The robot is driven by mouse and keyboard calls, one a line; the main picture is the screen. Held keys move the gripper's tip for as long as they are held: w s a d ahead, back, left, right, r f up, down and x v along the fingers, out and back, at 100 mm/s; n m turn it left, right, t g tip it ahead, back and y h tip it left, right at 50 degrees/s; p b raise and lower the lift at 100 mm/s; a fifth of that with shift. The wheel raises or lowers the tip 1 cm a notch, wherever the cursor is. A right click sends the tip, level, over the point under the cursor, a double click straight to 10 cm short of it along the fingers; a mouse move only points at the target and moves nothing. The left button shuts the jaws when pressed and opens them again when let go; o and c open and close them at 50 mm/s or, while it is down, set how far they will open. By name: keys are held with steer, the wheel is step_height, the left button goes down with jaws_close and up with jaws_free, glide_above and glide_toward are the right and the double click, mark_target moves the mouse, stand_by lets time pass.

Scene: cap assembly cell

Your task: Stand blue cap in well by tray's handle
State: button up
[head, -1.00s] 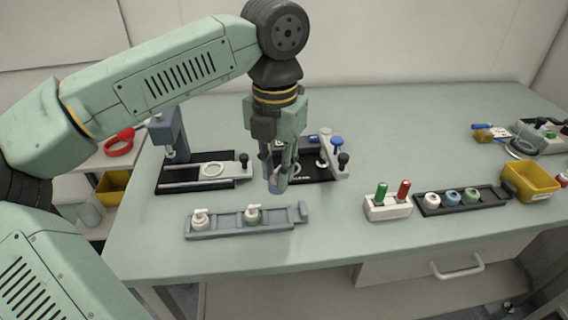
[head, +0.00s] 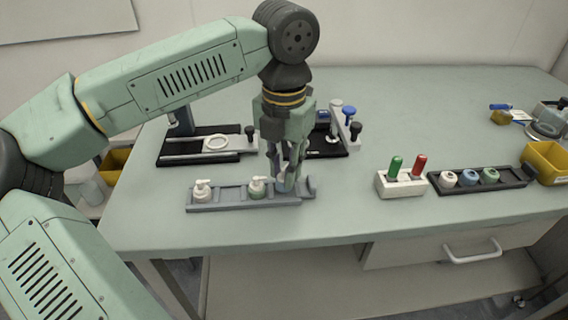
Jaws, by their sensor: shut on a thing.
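The grey tray (head: 234,205) lies near the front of the table, with its raised handle (head: 309,186) at the right end. My gripper (head: 285,178) points down over the tray's right end, between the green cap and the handle. It is shut on the blue cap (head: 284,187), which is mostly hidden by the fingers. I cannot tell whether the cap touches the well, which is also largely covered.
Two dark fixtures stand behind the tray, one at left (head: 207,146) and one (head: 327,149) behind my gripper. A white block (head: 401,186) with green and red pegs, a dark rack (head: 478,181) of round parts and a yellow bin (head: 546,163) stand at right.

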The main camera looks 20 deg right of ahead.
steer(key=shift+f+b, duration=0.3)
steer(key=shift+b, duration=0.05)
stand_by(0.7)
steer(key=shift+f+b, duration=0.3)
steer(key=shift+b, duration=0.1)
steer(key=shift+f, duration=0.1)
stand_by(0.4)
steer(key=o, duration=0.8)
steer(key=shift+r+p, duration=2.2)
steer(key=shift+r, duration=1.35)
